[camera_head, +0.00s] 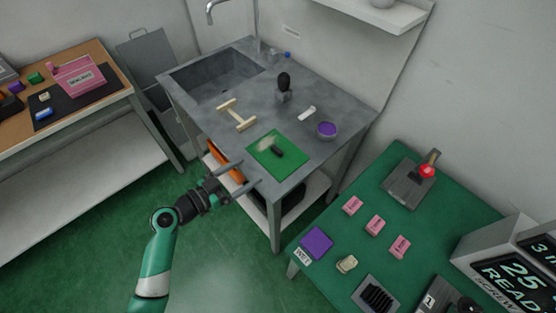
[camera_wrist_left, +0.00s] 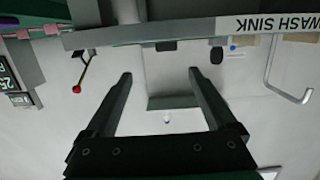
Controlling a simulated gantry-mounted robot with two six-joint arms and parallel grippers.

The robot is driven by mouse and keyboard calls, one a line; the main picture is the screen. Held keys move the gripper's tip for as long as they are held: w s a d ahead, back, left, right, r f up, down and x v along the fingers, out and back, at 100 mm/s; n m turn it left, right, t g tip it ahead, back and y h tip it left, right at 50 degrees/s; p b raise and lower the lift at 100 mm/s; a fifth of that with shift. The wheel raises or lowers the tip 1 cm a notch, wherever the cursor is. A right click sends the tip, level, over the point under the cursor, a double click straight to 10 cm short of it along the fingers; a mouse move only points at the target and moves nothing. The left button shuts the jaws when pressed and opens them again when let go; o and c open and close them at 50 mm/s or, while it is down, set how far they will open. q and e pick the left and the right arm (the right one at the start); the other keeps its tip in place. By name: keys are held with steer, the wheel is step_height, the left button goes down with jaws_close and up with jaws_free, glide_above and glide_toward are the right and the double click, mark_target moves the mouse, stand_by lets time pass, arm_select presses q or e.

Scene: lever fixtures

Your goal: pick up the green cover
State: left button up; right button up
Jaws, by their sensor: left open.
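The green cover (camera_head: 267,157) is a flat green square with a short dark handle (camera_head: 277,152) on top. It lies on the front right part of the grey sink table. A pale patch shows on its far left part. My left gripper (camera_head: 250,173) is open and empty, just off the table's front left edge, to the lower left of the cover and apart from it. In the left wrist view its two fingers (camera_wrist_left: 160,78) are spread with nothing between them. My right gripper is out of view.
On the sink table (camera_head: 215,122) stand a cream H-shaped piece (camera_head: 237,115), a black-knobbed lever (camera_head: 284,87), a white piece (camera_head: 307,113) and a purple-filled bowl (camera_head: 326,130). The sink's edge shows in the left wrist view (camera_wrist_left: 180,30). A green table (camera_head: 330,210) stands at right.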

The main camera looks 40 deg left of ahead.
arm_select(q)
steer(key=shift+a+f, duration=0.25)
steer(key=shift+a, duration=0.3)
glide_toward(275, 152)
steer(key=w, duration=0.3)
steer(key=shift+w+d+b, duration=0.1)
steer(key=shift+d+b, duration=0.2)
steer(key=shift+b, duration=0.05)
steer(key=w, duration=0.2)
steer(key=w+f+b, duration=0.1)
steer(key=w, duration=0.2)
steer(key=shift+w+d, duration=0.1)
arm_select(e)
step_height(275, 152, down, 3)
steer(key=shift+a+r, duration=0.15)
arm_select(q)
jaws_close()
